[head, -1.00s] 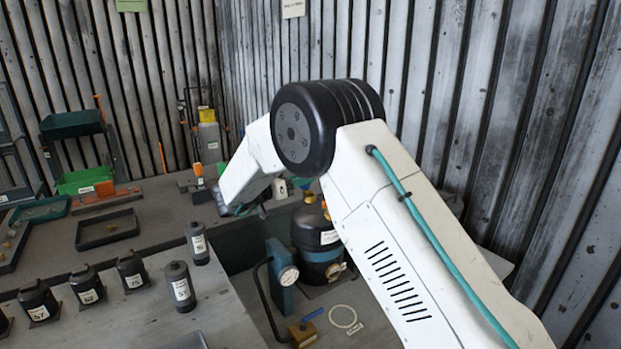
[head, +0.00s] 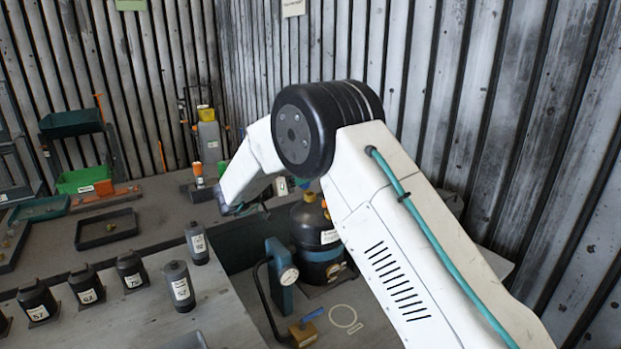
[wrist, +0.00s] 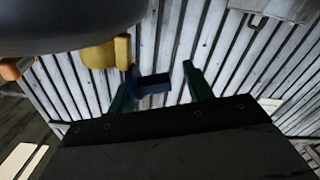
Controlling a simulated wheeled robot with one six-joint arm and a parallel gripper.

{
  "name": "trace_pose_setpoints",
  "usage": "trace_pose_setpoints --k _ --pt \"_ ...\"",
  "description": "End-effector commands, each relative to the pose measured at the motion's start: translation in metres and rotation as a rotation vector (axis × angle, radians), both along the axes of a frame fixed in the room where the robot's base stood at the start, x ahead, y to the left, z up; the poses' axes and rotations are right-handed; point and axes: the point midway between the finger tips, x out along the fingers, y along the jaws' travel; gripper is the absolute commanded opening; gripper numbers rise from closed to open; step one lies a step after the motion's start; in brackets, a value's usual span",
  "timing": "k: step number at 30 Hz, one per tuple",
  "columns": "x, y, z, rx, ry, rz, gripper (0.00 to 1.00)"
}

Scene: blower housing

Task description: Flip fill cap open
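A dark round tank (head: 318,238) with a white label and an orange part (head: 309,197) on top stands behind my arm in the head view. I cannot tell which part is the fill cap. In the wrist view, a dark rounded body (wrist: 70,25) fills the upper left, with a yellow fitting (wrist: 105,54) and a dark blue piece (wrist: 154,84) beside it. My gripper (wrist: 160,84) is open, its two green fingers apart. The blue piece appears between them, close to the left finger; contact cannot be told. The fingers are hidden in the head view.
A gauge on a teal post (head: 287,275) stands left of the tank. A brass valve with a blue lever (head: 304,330) lies in front. Several dark bottles (head: 180,287) stand on the left bench. A ribbed wall (head: 520,120) rises behind.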

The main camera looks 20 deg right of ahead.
Motion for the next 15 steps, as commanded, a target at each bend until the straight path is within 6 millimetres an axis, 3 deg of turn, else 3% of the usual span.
trace_pose_setpoints --k 7,15 --pt "-0.003 0.015 -0.001 -0.001 0.001 0.006 0.51" --pt "-0.015 0.056 -0.001 0.000 0.001 0.004 0.51"
